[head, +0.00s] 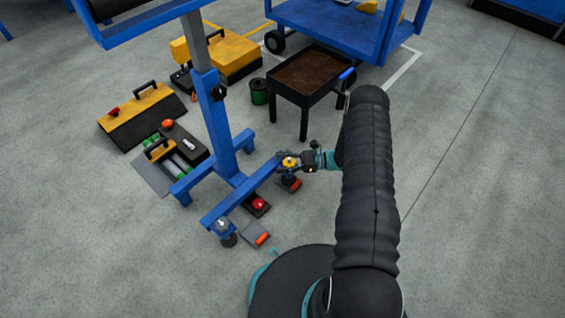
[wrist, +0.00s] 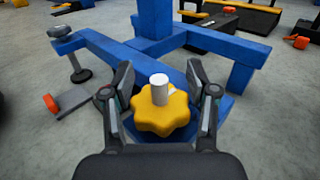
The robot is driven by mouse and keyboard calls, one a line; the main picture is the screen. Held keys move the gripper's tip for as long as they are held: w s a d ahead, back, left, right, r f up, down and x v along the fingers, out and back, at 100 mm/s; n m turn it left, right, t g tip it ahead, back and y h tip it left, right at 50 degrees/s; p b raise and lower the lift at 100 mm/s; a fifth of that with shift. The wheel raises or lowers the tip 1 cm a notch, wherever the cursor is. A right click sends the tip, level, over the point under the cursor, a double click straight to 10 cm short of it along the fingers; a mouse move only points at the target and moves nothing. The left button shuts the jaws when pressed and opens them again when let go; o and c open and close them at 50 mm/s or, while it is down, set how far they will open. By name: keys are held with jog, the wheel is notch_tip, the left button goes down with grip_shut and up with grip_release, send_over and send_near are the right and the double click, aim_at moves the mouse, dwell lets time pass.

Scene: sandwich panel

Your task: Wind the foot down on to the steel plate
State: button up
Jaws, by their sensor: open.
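A yellow lobed knob (wrist: 160,114) with a pale stud through its middle sits at the near end of a blue stand's leg. It also shows in the head view (head: 289,162). My gripper (wrist: 160,82) is open, with one finger on each side of the knob; I cannot tell whether either finger touches it. The foot under this knob is hidden in the wrist view. In the head view, dark and orange parts (head: 293,184) show below the knob; contact with a plate cannot be made out. A grey plate with an orange end (head: 255,235) lies on the floor.
The blue stand (head: 225,140) has another foot with a grey knob (head: 222,226) at its left end. A red-knobbed item (head: 258,204) lies beside the leg. Toolboxes (head: 145,117) and a black tray table (head: 310,76) stand behind. Floor to the right is clear.

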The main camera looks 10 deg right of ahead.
jog(key=c, duration=0.9)
jog(key=shift+d+t, duration=0.1)
jog(key=shift+t, duration=0.2)
jog(key=shift+o, duration=0.2)
jog(key=shift+m+t, duration=0.3)
jog(key=shift+m, duration=0.1)
